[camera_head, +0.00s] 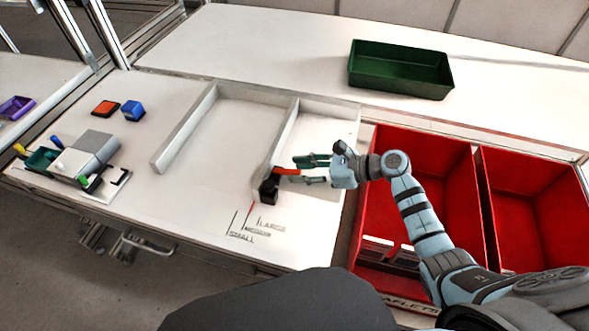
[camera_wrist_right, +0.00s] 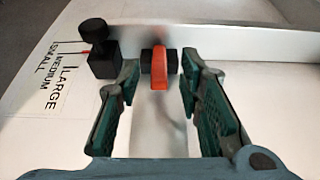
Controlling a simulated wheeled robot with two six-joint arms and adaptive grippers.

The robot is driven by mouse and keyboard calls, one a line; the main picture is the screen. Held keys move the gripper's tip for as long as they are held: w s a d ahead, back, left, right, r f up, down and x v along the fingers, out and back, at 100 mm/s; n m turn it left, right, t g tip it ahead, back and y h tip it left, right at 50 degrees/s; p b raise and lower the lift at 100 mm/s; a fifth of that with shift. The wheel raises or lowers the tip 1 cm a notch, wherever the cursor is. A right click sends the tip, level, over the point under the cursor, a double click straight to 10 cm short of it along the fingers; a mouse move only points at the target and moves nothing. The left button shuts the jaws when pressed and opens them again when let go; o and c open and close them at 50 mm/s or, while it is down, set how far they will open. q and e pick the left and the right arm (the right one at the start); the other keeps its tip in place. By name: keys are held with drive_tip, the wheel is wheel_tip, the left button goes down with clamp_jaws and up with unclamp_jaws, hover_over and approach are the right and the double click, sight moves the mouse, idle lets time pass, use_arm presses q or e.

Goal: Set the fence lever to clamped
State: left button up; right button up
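The fence lever (camera_head: 287,171) is a short orange-red handle beside a black block (camera_head: 268,190) at the near end of the white fence. In the right wrist view the lever (camera_wrist_right: 160,68) has a black hub and points toward my gripper. My right gripper (camera_head: 302,170) comes in from the right, just above the table. In the right wrist view, its open green fingers (camera_wrist_right: 160,80) stand on either side of the lever, with a gap on both sides. My left gripper is not in view.
The white fence walls (camera_head: 291,122) run along the table. SMALL, MEDIUM and LARGE marks (camera_head: 255,226) lie near the black block. Red bins (camera_head: 430,165) stand at the right, a green tray (camera_head: 400,70) behind. A grey device (camera_head: 92,150) and small blocks (camera_head: 133,110) sit at the left.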

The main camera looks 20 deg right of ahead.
drive_tip(key=shift+w+a+f, duration=0.3)
drive_tip(key=shift+w+a, duration=0.1)
drive_tip(key=shift+a, duration=0.05)
drive_tip(key=shift+a+f, duration=0.1)
drive_tip(key=shift+a, duration=0.2)
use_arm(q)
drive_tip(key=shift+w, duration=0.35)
use_arm(e)
clamp_jaws()
drive_tip(key=f+t+y+b, duration=0.1)
drive_tip(key=f+y+b, duration=0.1)
drive_tip(key=b, duration=0.7)
drive_tip(key=shift+d, duration=0.1)
drive_tip(key=shift+r, duration=0.15)
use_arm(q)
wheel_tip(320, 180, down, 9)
use_arm(e)
drive_tip(key=shift+r, duration=0.2)
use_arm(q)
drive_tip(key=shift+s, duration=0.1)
use_arm(e)
unclamp_jaws()
drive_tip(key=shift+y, duration=0.3)
